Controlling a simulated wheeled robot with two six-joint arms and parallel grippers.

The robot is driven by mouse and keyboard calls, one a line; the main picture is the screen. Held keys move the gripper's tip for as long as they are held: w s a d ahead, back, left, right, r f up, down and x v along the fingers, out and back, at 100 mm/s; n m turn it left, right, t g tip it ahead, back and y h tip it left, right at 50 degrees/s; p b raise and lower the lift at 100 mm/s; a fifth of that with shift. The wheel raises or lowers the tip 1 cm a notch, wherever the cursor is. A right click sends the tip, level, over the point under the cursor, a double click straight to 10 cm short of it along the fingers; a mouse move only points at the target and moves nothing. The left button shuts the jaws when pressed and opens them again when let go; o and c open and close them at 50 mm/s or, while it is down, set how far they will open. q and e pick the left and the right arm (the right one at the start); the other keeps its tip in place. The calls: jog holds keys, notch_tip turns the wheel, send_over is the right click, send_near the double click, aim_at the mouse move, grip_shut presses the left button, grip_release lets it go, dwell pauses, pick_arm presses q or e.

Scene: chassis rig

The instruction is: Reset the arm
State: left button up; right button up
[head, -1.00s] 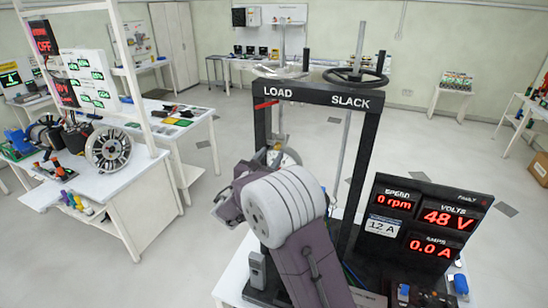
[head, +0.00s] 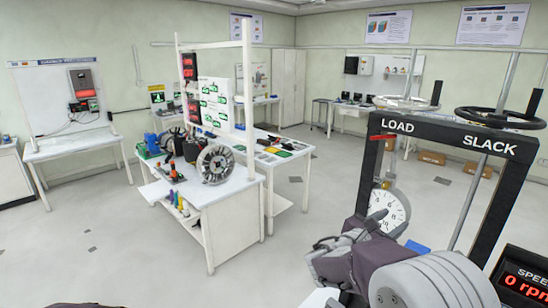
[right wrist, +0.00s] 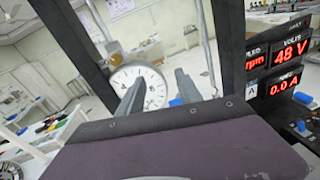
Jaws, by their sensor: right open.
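My right gripper (head: 349,232) is in front of the black load frame (head: 399,126), below the left end of its crossbar. The right wrist view shows its two grey fingers (right wrist: 158,84) apart with nothing between them. A round white dial gauge (head: 389,211) hangs in the frame behind the gripper. In the right wrist view the dial (right wrist: 139,89) is partly covered by the left finger; I see no contact clearly. My right forearm covers the lower part of the frame. My left gripper is not in view.
Two handwheels, a pale one (head: 405,103) and a black one (head: 500,118), top the frame. A red-digit display (head: 522,284) stands at right; it reads 48 V and 0.0 A (right wrist: 287,90) in the wrist view. A white bench (head: 225,192) stands left. Open floor lies between.

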jog(key=s+d+f+m+g+y+b, duration=0.1)
jog(key=s+d+f+m+g, duration=0.15)
jog(key=s+f, duration=0.35)
jog(key=s+d+f+m+g+y+b, duration=0.1)
jog(key=s+f+m+g+b, duration=0.2)
jog(key=f, duration=0.5)
jog(key=s+a+f+m+g+y+b, duration=0.1)
jog(key=s+a+f+m+g+y, duration=0.15)
jog(key=s+f, duration=0.3)
jog(key=s+a+f+m+g+y, duration=0.1)
jog(key=s+a+f+m+y, duration=0.15)
jog(key=s+f, duration=0.35)
pick_arm(q)
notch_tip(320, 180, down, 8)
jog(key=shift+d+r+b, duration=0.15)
jog(key=shift+b, duration=0.15)
pick_arm(e)
jog(key=a+f+m+y, duration=0.3)
jog(key=a+m+y, duration=0.1)
jog(key=a+m, duration=0.2)
jog(key=a+f+m+t+y, duration=0.1)
jog(key=a+f+m+y, duration=0.3)
jog(key=a+m, duration=0.2)
jog(key=shift+a+f+m, duration=0.3)
jog(key=shift+a+m, duration=0.05)
jog(key=shift+a, duration=0.7)
jog(key=shift+s, duration=0.15)
dwell(2.4)
